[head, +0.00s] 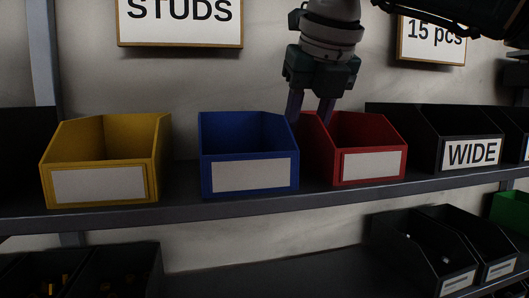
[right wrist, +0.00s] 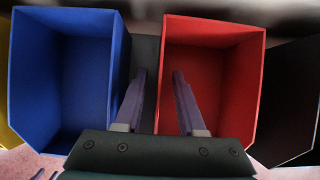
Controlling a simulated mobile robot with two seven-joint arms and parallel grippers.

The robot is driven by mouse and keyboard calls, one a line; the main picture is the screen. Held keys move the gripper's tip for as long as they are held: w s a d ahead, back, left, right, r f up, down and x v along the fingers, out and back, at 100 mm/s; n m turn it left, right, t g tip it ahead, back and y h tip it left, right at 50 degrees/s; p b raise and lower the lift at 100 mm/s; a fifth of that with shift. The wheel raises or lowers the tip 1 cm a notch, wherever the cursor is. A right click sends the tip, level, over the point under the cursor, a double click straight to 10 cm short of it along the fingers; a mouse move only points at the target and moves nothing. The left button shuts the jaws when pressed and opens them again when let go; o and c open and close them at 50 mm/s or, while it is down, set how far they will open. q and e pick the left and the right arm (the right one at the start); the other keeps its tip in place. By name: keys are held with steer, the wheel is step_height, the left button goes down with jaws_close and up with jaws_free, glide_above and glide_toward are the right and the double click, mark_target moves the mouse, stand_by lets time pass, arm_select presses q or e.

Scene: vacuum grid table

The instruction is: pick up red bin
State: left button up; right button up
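The red bin (head: 372,166) stands on the upper shelf, open at the top, with a blank white label on its front. It looks empty in the right wrist view (right wrist: 224,75). My right gripper (head: 311,112) points down at the bin's left side, fingers apart. In the right wrist view, the fingers (right wrist: 159,75) straddle the bin's left wall. One finger is over the gap beside the blue bin and the other is over the red bin's inside. I see no clear contact with the wall. My left gripper is not in view.
A blue bin (head: 222,140) stands close to the left of the red bin, with a yellow bin (head: 60,150) further left. Black bins, one labelled WIDE (head: 472,152), stand close on the right. More bins (head: 460,280) sit on the lower shelf.

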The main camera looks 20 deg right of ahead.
steer(key=shift+s+a, duration=0.1)
jaws_close()
stand_by(1.2)
